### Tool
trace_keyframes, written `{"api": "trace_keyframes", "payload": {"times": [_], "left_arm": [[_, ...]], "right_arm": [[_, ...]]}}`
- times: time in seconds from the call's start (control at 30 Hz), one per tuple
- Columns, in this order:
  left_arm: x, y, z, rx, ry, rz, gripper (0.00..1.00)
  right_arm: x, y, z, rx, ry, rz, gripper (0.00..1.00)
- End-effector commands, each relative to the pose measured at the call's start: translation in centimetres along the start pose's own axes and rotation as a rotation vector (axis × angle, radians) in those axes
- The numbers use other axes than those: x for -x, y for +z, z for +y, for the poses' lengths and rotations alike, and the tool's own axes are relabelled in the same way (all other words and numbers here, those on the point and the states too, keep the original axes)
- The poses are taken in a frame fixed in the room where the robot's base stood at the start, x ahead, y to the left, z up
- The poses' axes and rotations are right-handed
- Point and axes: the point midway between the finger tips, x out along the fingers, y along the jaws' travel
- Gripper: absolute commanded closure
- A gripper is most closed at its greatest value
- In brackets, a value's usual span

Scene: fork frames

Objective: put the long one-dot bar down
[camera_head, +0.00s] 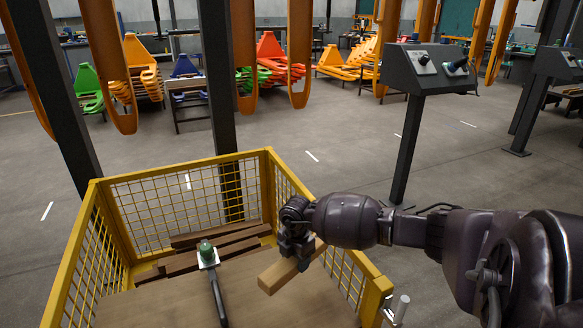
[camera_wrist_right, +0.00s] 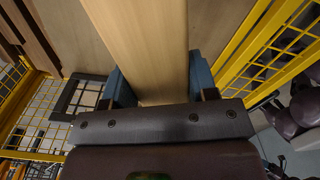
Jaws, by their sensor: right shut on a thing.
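My right gripper (camera_head: 297,248) is shut on a light wooden bar (camera_head: 277,278) and holds it over the right part of a yellow mesh crate (camera_head: 178,164). In the right wrist view the bar (camera_wrist_right: 140,45) runs away between the two blue-grey fingers of the gripper (camera_wrist_right: 162,88). No dot shows on the visible faces of the bar. From the head view I cannot tell how far the bar is above the wooden board (camera_head: 255,300) under it. My left gripper is not in view.
Darker brown bars (camera_head: 215,241) lie at the back of the crate. The crate's mesh right wall is close to my right gripper. A control stand (camera_head: 425,75) stands on the floor behind.

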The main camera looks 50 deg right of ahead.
Motion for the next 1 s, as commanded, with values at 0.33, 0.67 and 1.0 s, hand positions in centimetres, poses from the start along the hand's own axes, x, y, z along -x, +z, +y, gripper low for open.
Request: {"api": "trace_keyframes", "payload": {"times": [0.33,0.67,1.0], "left_arm": [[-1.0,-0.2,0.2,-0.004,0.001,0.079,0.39],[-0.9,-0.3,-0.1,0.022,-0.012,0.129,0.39],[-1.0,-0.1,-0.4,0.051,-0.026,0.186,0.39]], "right_arm": [[-8.3,0.1,-0.3,0.0,-0.011,-0.002,0.82],[-10.8,0.1,0.0,0.002,-0.001,-0.001,0.82],[-14.7,0.0,-0.1,0.001,-0.002,-0.001,0.82]]}}
